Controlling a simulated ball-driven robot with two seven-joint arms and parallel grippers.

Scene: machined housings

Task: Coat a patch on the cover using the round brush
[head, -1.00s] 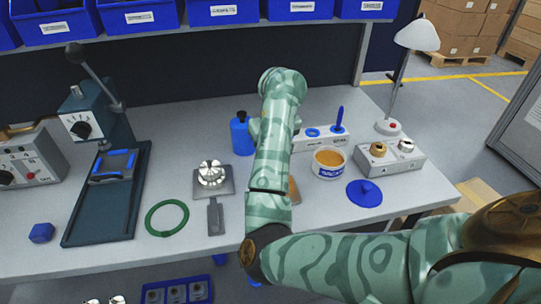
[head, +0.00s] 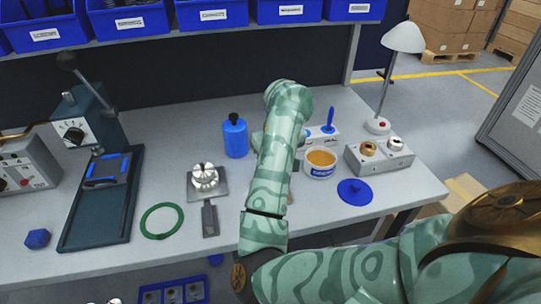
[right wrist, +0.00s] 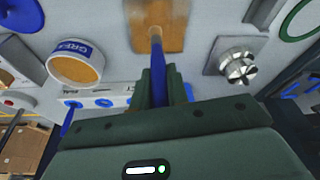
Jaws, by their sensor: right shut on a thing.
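My right gripper (right wrist: 160,84) is shut on the blue handle of the round brush (right wrist: 158,66). The brush points away from the gripper, its pale tip end over a tan rectangular piece (right wrist: 174,22) on the bench; I cannot tell whether they touch. A silvery round metal part (head: 204,175) sits on a grey plate left of the arm and also shows in the right wrist view (right wrist: 238,66). I cannot tell which piece is the cover. The grease tub (head: 320,170) is open, with amber contents. My left gripper is not in view.
A blue lid (head: 355,191) lies beside the tub. A white holder (head: 318,139) behind it carries another blue-handled tool (head: 329,120). A blue bottle (head: 235,138), green ring (head: 161,220), lever press (head: 100,180) and grey box (head: 380,157) with two knobs stand around.

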